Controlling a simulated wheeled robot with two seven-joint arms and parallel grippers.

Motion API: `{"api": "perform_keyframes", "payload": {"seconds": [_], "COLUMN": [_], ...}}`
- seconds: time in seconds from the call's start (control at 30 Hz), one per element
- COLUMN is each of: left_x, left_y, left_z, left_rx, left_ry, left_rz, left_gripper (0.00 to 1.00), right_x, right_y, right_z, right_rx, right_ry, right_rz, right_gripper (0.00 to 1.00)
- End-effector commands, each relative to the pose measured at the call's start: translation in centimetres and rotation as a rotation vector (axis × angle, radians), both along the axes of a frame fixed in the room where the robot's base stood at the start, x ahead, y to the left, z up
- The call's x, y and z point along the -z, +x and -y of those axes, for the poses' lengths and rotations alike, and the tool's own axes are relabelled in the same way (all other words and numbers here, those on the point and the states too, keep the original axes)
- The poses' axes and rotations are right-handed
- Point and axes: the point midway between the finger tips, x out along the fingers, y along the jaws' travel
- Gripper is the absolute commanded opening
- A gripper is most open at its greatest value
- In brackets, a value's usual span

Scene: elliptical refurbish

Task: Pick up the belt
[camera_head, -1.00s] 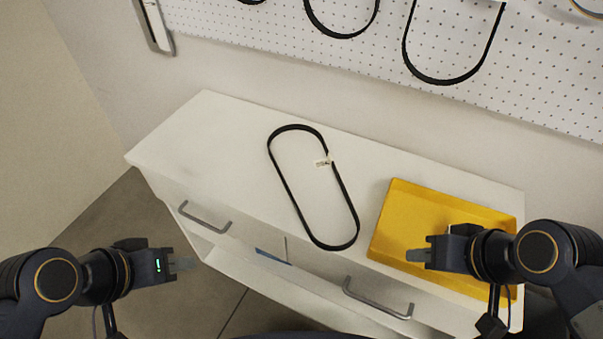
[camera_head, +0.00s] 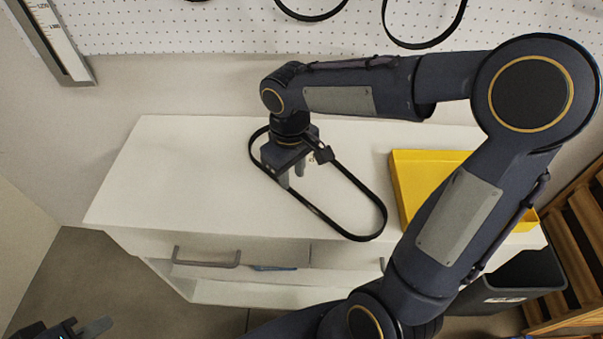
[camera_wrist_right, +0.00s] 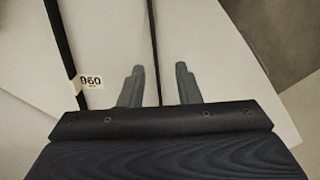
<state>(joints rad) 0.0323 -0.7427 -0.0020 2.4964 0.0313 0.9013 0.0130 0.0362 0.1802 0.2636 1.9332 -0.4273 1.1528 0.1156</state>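The belt (camera_head: 366,238) is a thin black loop lying on the white cabinet top (camera_head: 160,180). My right gripper (camera_head: 292,175) points down over the belt's left part in the head view, and my arm hides some of the loop. In the right wrist view, the right gripper (camera_wrist_right: 159,68) is open. One strand of the belt (camera_wrist_right: 154,45) runs between its two fingers, apart from both. Another strand with a white label (camera_wrist_right: 91,82) lies to the left of the fingers. My left gripper (camera_head: 85,328) is partly in view at the bottom left, away from the belt.
A yellow tray (camera_head: 408,180) stands on the cabinet's right side, partly behind my right arm. Other belts hang on the white pegboard (camera_head: 180,22) behind. A dark bin (camera_head: 515,280) and wooden slats (camera_head: 590,215) are at the right. The cabinet's left top is clear.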

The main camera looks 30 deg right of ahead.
Motion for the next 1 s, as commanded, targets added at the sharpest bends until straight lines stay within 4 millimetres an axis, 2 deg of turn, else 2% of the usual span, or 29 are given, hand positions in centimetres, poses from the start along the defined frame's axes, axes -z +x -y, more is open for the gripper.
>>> {"api": "perform_keyframes", "payload": {"seconds": [0.4,0.7,0.93,1.0], "left_x": [0.3,0.3,0.3,0.3], "left_y": [0.0,0.0,0.0,0.0], "left_z": [0.0,0.0,0.0,0.0], "left_rx": [0.0,0.0,0.0,0.0], "left_ry": [0.0,0.0,0.0,0.0], "left_rz": [0.0,0.0,0.0,0.0], "left_gripper": [0.26,0.26,0.26,0.26], "right_x": [5.5,6.0,5.9,5.9], "right_y": [0.5,0.5,0.5,0.5], "right_z": [0.5,0.5,0.5,0.5], "right_rx": [0.0,0.001,0.001,0.001], "right_ry": [0.0,0.001,0.001,0.001], "right_rz": [-0.002,0.0,0.0,0.0], "right_gripper": [0.3,0.3,0.0,0.0]}}
